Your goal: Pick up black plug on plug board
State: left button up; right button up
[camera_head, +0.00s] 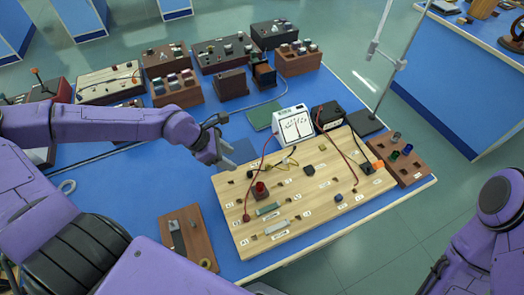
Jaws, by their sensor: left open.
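The wooden plug board (300,229) lies on the blue bench and carries several small parts and labels.
A white meter (292,125) and a black box (327,115) stand behind the board, with red leads running onto it. A red plug (260,190) stands on the board's left. A brown tray (411,169) lies to the right. Several boxes line the bench's back.

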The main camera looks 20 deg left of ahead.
aim_at(250, 172)
pick_arm(q)
jog(key=shift+b+x, duration=0.85)
jog(key=shift+x, duration=0.3)
jog(key=shift+s+d+f+b, duration=0.25)
jog(key=shift+s+d+b, duration=0.1)
jog(key=shift+s, duration=0.25)
jog(key=shift+s+d+f+b, duration=0.2)
jog(key=shift+s+f+b, duration=0.1)
jog(key=shift+s, duration=0.25)
jog(key=shift+w+d+f, duration=0.15)
jog(key=shift+f, duration=0.05)
jog(key=w+f, duration=0.1)
jog(key=w+d+f, duration=0.2)
jog(key=f, duration=0.1)
jog(key=shift+w+f+b, duration=0.1)
jog(key=shift+w+b, duration=0.15)
jog(key=shift+b, duration=0.05)
jog(key=shift+d+f, duration=0.2)
jog(key=shift+s+d+r, duration=0.1)
jog(key=shift+s+r, duration=0.05)
jog(key=shift+s, duration=0.05)
jog(key=shift+w, duration=0.1)
grip_shut()
pick_arm(e)
jog(key=f, duration=0.1)
jog(key=s+f, duration=0.1)
jog(key=f, duration=0.1)
jog(key=shift+s+f, duration=0.3)
jog(key=shift+s, duration=0.05)
